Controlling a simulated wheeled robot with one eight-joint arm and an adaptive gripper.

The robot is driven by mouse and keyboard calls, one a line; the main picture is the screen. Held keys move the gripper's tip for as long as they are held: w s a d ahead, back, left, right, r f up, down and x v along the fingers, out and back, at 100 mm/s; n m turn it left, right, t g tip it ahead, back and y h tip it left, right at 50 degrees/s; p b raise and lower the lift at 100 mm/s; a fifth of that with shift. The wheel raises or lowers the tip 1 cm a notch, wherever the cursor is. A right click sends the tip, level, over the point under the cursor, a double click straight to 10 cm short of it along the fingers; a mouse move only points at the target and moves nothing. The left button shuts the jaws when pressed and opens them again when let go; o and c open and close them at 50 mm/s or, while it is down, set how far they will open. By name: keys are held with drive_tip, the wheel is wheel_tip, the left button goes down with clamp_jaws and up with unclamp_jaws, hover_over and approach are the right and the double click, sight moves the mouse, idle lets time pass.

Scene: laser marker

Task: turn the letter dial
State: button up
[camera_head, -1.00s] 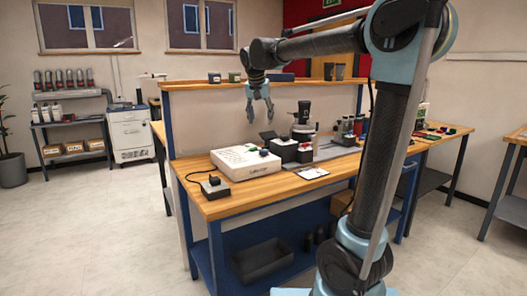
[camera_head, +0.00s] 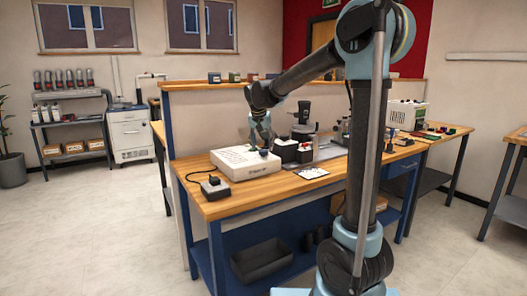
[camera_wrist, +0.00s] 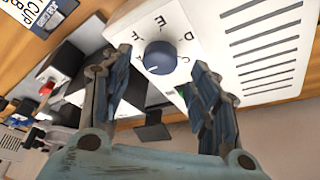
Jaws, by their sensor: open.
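The letter dial (camera_wrist: 161,57) is a round dark blue knob with a white pointer line, on a white panel marked with letters around it. In the wrist view it lies ahead of my gripper (camera_wrist: 163,82), between the two fingertips in the picture. My gripper is open, and I cannot tell whether the fingers touch the dial. In the head view the white controller box (camera_head: 240,165) lies on the bench, and my gripper (camera_head: 260,146) is low over its back right end. The dial (camera_head: 263,153) shows there as a small blue spot just below the fingers.
A small control box (camera_head: 214,188) with a cable stands at the bench's front left. Black and white units (camera_head: 285,151) and the marker's column (camera_head: 304,112) stand close to the right of the dial. A white card (camera_head: 312,173) lies on the bench (camera_head: 255,191).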

sight(263, 150)
drive_tip(key=shift+x, duration=1.6)
drive_tip(key=c, duration=1)
